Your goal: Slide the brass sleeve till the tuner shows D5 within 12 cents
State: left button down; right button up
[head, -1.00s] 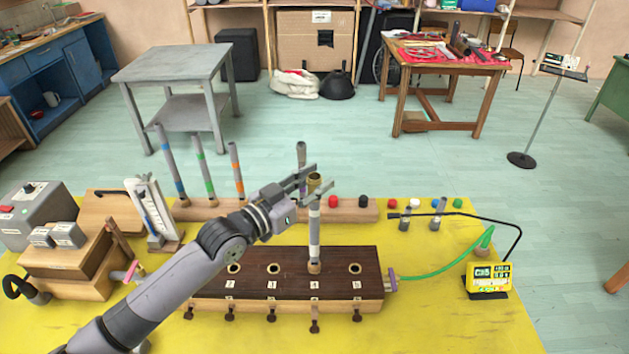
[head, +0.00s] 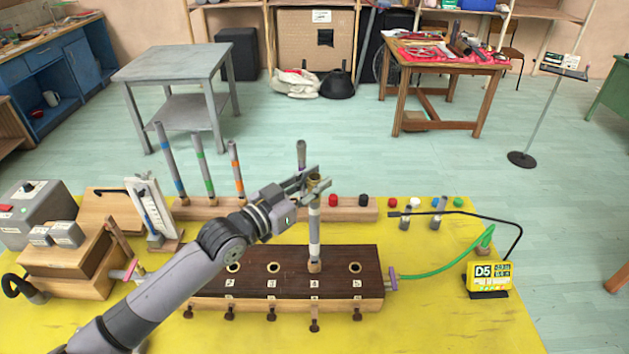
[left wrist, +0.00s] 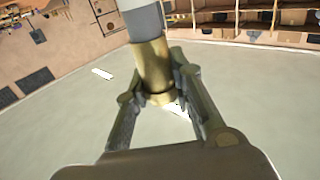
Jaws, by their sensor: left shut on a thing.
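The brass sleeve (head: 314,184) is around the top of the upright grey pipe (head: 314,230), which has a white band and stands in a hole of the dark wooden block (head: 320,279). My left gripper (head: 318,182) is shut on the sleeve; the left wrist view shows its fingers either side of the brass sleeve (left wrist: 152,70). The yellow tuner (head: 488,280) at the right reads D5; its smaller figures are too small to read surely. My right gripper is not in view.
A rack of pipes (head: 350,210) with coloured bands stands behind the block. A black bent arm (head: 490,218) and green hose (head: 440,270) run at the right. A grey box (head: 35,215) stands at the left. The yellow table front right is clear.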

pick_arm(q)
jog(key=shift+f, duration=0.15)
jog(key=c, duration=1.3)
grip_release()
